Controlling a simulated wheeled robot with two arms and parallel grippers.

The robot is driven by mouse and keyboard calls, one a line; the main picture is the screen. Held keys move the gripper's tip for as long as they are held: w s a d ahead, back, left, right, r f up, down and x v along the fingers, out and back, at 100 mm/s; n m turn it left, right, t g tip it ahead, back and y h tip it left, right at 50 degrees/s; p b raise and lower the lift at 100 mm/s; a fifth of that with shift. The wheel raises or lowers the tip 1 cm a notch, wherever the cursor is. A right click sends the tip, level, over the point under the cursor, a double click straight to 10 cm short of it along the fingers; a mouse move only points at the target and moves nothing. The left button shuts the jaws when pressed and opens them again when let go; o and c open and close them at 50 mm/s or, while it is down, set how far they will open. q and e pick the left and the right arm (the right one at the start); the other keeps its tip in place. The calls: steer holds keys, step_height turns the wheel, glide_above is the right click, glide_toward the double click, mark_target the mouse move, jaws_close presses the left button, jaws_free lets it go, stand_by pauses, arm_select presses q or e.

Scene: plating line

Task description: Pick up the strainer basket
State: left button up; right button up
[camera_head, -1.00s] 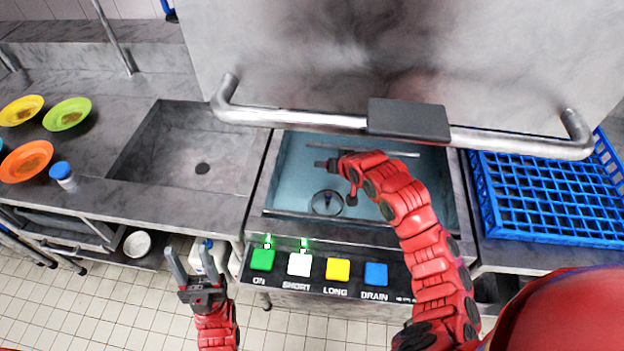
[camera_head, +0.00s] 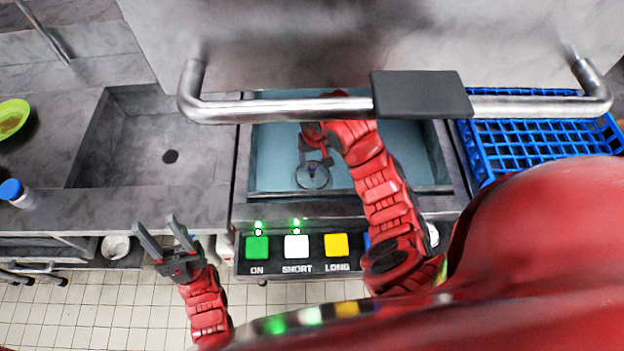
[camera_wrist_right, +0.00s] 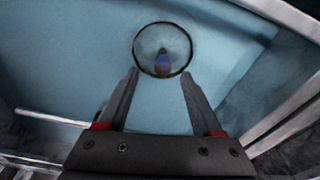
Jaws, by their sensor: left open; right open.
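The strainer basket (camera_head: 312,175) is a small round dark-rimmed piece with a knob at its middle, lying in the pale blue basin of the machine. In the right wrist view the strainer basket (camera_wrist_right: 162,50) is just beyond my fingertips, centred between them, with a bluish knob inside its ring. My right gripper (camera_head: 315,158) is inside the basin, open and empty, close to the strainer; it also shows in the right wrist view (camera_wrist_right: 160,88). I cannot tell its exact height above the strainer. My left gripper (camera_head: 161,228) is open and empty in front of the counter.
The raised hood's bar handle (camera_head: 280,108) crosses above the basin. A button panel (camera_head: 297,247) with lit green lamps is at the basin's front. A blue rack (camera_head: 530,150) stands at right, an empty sink (camera_head: 150,140) at left. A green plate (camera_head: 12,118) and a blue-capped bottle (camera_head: 20,195) are far left.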

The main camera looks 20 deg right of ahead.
mark_target(313, 166)
step_height(313, 166, down, 2)
steer(key=shift+w+f+b, duration=0.1)
steer(key=shift+f+b, duration=0.05)
steer(key=shift+b, duration=0.25)
steer(key=shift+f+p, duration=0.25)
steer(key=shift+p, duration=0.1)
steer(key=f+p, duration=0.1)
steer(key=f, duration=0.1)
steer(key=f+p, duration=0.1)
steer(key=shift+w+a+f, duration=0.15)
steer(key=shift+w+f, duration=0.05)
steer(key=shift+f, duration=0.2)
steer(key=shift+w+f, duration=0.1)
steer(key=shift+f, duration=0.4)
jaws_close()
